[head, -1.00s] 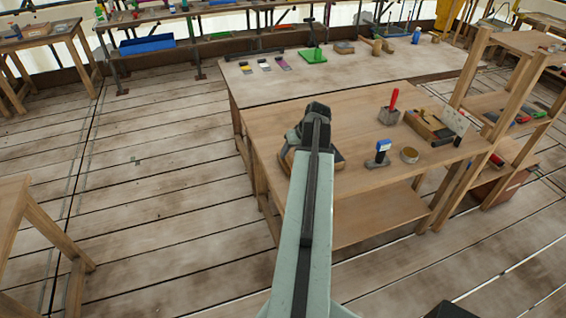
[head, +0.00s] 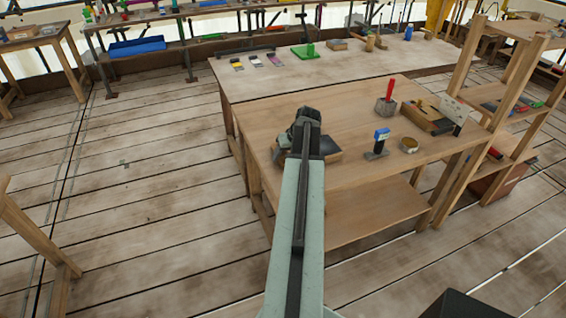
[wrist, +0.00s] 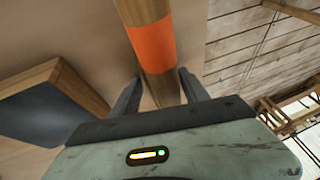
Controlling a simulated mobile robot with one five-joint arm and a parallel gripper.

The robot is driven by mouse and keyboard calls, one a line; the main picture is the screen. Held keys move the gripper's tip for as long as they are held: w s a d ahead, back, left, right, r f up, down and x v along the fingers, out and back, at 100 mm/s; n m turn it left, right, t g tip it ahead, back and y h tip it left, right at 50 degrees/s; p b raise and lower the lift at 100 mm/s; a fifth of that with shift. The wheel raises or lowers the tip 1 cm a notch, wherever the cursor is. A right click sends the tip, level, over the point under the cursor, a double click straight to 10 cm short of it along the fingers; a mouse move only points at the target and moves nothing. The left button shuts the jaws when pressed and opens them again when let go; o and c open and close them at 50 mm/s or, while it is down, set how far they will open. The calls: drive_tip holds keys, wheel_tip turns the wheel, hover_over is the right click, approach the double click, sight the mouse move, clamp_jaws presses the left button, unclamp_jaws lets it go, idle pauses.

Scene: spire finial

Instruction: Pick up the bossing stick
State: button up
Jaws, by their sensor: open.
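In the wrist view, a round wooden stick with an orange band (wrist: 152,42), which looks like the bossing stick, runs from the top edge down between my fingers. My gripper (wrist: 159,82) is open, with one dark finger on each side of the stick. Gaps show beside the stick, and I cannot tell how far it lies below the fingers. In the head view my arm's end is over the near left part of the wooden bench (head: 350,115) and hides the stick and fingertips.
A wood-edged block with a dark face (wrist: 50,105) lies left of the gripper in the wrist view. On the bench's right side stand a blue-topped tool (head: 380,140), a round tin (head: 408,145), a red-handled tool (head: 387,98) and a wooden tray (head: 428,118). The middle is clear.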

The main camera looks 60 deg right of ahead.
clamp_jaws()
drive_tip(key=shift+p, duration=0.3)
wheel_tip(320, 180, up, 10)
drive_tip(key=p, duration=1)
drive_tip(key=shift+r, duration=0.1)
